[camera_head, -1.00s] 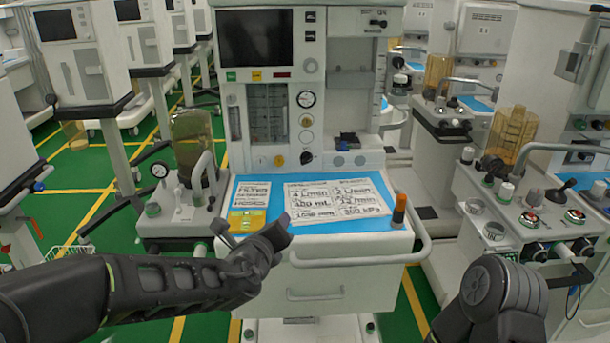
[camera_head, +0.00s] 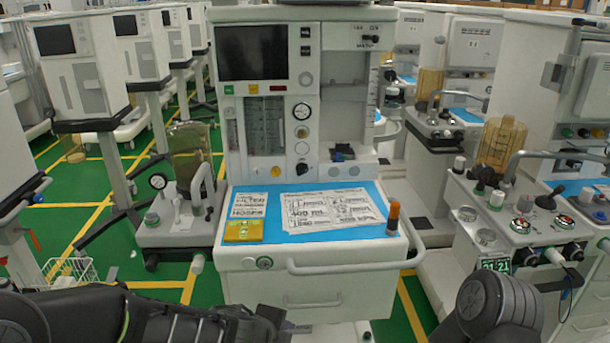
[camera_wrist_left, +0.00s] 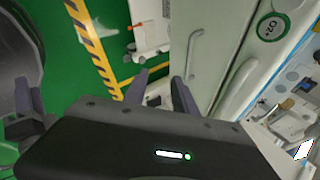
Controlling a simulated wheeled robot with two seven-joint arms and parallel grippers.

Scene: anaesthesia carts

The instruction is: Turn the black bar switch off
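A black bar-shaped switch (camera_head: 372,39) sits on the white panel at the upper right of the middle anaesthesia cart (camera_head: 345,14). It is small, and I cannot tell its setting. A second black knob (camera_head: 302,168) is lower on the cart's front, below the round gauge. My left gripper is low at the bottom of the head view, in front of the drawer and far below the switch. In the left wrist view, its two fingers (camera_wrist_left: 160,88) are apart with nothing between them. My right arm shows at lower right, but its gripper is out of view.
The cart's blue worktop (camera_head: 376,200) holds printed sheets (camera_head: 330,210), a yellow box (camera_head: 245,231) and an orange-topped cylinder (camera_head: 393,217). A white rail (camera_head: 350,268) curves around its front right. Other carts stand close on both sides. Green floor shows at left.

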